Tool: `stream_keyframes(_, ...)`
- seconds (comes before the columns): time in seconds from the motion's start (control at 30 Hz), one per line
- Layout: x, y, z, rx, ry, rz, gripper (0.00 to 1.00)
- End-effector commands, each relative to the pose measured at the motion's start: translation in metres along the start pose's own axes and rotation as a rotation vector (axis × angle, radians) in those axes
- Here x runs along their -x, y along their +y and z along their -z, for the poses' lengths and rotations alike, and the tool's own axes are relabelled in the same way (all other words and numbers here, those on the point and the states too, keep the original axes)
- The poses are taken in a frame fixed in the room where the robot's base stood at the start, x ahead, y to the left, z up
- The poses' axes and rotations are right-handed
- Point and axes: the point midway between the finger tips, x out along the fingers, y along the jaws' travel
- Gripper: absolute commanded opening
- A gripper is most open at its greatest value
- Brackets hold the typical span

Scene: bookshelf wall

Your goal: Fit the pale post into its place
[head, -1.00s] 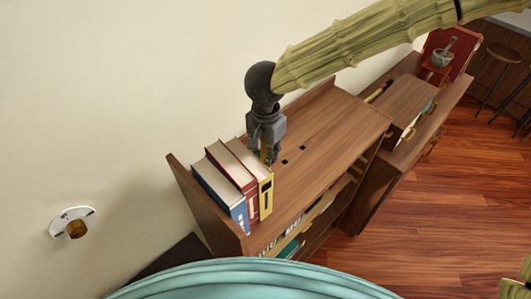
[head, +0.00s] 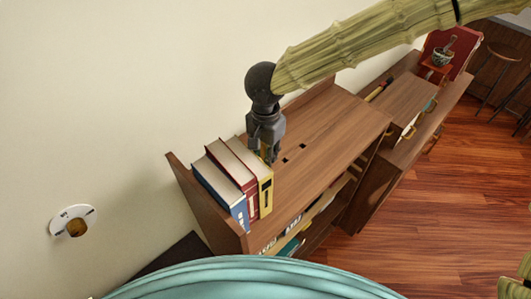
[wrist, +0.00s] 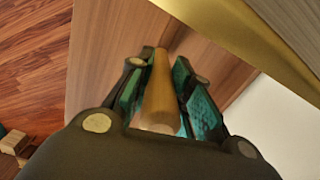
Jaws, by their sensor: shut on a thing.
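The pale post (wrist: 160,90) is a round, light wooden peg, seen nearly along its length in the wrist view. My gripper (wrist: 160,75) is shut on it, with a teal-padded finger on each side. In the head view my gripper (head: 269,157) points down at the wooden shelf top (head: 330,125), close beside the yellow book. The post is mostly hidden there by the fingers. Two small dark square holes (head: 286,160) and (head: 302,146) show in the shelf top just right of the gripper. I cannot tell whether the post's lower end touches the top or sits in a hole.
The wall (head: 120,80) is behind. The shelf top to the right is clear.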

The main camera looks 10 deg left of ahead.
Motion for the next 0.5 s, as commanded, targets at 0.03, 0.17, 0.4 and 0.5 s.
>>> stream_keyframes(0.03, -0.0005, 0.0, 0.0, 0.0, 0.0, 0.0, 0.0)
stream_keyframes(0.17, -0.0017, 0.0, 0.0, 0.0, 0.0, 0.0, 0.0)
stream_keyframes(0.4, -0.0038, -0.0001, 0.0001, 0.0, 0.0, 0.0, 0.0)
stream_keyframes(0.5, -0.0047, -0.0001, 0.0002, 0.0, 0.0, 0.0, 0.0)
